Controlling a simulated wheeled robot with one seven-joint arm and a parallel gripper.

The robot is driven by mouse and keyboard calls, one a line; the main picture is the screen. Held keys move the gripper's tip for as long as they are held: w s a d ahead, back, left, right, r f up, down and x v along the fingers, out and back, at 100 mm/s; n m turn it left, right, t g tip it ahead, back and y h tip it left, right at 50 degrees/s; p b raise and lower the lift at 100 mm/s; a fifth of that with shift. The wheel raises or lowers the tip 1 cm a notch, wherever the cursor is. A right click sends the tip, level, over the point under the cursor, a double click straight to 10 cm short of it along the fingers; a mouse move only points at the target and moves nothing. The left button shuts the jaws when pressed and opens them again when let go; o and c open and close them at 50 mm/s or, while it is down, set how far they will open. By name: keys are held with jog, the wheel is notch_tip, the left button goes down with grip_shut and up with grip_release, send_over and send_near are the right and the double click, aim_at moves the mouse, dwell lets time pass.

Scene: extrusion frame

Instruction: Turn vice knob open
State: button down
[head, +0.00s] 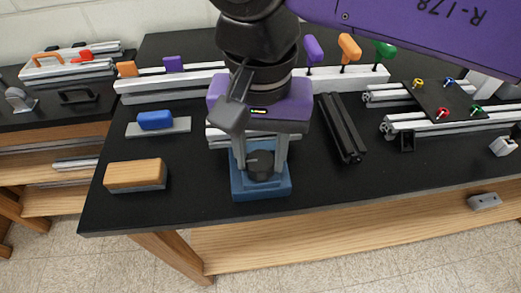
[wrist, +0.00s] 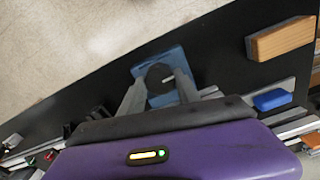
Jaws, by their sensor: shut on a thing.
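The vice is a blue block (head: 243,187) on the black table, near its front edge; its blue base also shows in the wrist view (wrist: 149,57). A dark round knob (head: 261,166) with a small light pin or handle sits on the vice, and it shows in the wrist view (wrist: 157,76). My gripper (head: 262,160) points down over the vice, its two grey fingers on either side of the knob. The fingers (wrist: 158,88) are shut on the knob. The lower part of the vice is partly hidden behind the fingers.
A wooden block (head: 136,173) and a blue-handled plate (head: 156,121) lie to the left. A black extrusion bar (head: 342,128) lies close on the right. White rails with coloured handles (head: 348,77) run behind. The front strip right of the vice is clear.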

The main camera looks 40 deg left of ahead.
aim_at(260, 159)
jog(key=shift+r, duration=0.1)
jog(key=c, duration=0.9)
grip_release()
jog(key=shift+o, duration=0.2)
jog(key=shift+r, duration=3.85)
